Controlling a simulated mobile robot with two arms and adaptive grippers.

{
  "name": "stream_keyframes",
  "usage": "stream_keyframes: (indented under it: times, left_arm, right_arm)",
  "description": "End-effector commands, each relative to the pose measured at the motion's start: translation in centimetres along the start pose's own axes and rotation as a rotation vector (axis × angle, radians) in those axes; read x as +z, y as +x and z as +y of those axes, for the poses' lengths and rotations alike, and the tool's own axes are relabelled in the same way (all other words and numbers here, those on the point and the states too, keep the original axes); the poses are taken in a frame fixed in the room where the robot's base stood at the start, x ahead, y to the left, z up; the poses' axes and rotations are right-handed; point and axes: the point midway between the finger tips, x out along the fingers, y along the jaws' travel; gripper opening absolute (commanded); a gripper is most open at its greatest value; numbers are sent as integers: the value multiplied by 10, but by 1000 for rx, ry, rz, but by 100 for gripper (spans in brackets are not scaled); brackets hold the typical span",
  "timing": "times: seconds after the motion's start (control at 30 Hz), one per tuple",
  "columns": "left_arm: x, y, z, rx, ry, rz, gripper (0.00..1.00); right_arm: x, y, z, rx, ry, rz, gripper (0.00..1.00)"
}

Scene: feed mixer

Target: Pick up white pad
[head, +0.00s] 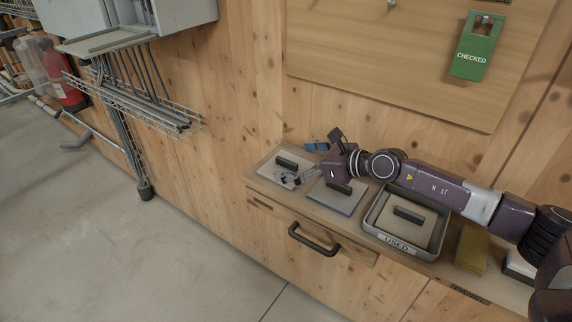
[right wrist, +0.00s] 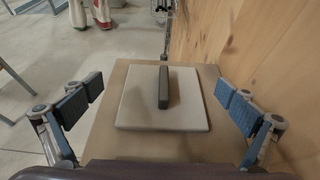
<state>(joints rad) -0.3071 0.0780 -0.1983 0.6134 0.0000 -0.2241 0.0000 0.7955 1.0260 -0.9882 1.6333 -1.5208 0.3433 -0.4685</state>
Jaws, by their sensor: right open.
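The white pad (head: 270,170) is a flat square plate with a dark upright bar handle, lying at the left end of the wooden ledge. In the right wrist view the white pad (right wrist: 135,112) lies flat, its handle (right wrist: 163,88) pointing away from me. My right gripper (head: 291,178) reaches in from the right over the ledge, by the pad's right side. In the right wrist view its fingers (right wrist: 158,98) are spread wide to either side of the pad, with nothing between them. I cannot tell its exact height above the pad. My left gripper is not in view.
Beside it on the ledge lie a blue-grey pad (head: 327,202) with a dark handle, a grey tray (head: 377,235) labelled "USED" holding a beige pad, and an olive block (head: 471,250). The wooden wall stands close behind. A drawer handle (head: 313,240) sticks out below.

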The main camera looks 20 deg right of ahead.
Motion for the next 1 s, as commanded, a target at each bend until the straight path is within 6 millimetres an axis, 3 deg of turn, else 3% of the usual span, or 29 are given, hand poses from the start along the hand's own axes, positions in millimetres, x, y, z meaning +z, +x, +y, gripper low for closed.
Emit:
stream_keyframes:
  times: [0.07,0.17,0.43,0.63,0.83,1.0]
  left_arm:
    - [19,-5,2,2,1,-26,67]
    - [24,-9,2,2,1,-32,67]
    - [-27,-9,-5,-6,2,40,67]
    - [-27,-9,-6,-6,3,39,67]
    - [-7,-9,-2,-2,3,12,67]
    - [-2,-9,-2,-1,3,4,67]
  right_arm:
    - [2,10,0,1,2,-1,100]
    - [4,25,-2,2,2,-3,100]
    - [1,48,-3,1,3,-1,100]
    - [1,48,-3,1,3,-1,99]
    - [1,48,-3,1,3,-1,77]
    - [0,48,-3,1,3,-1,58]
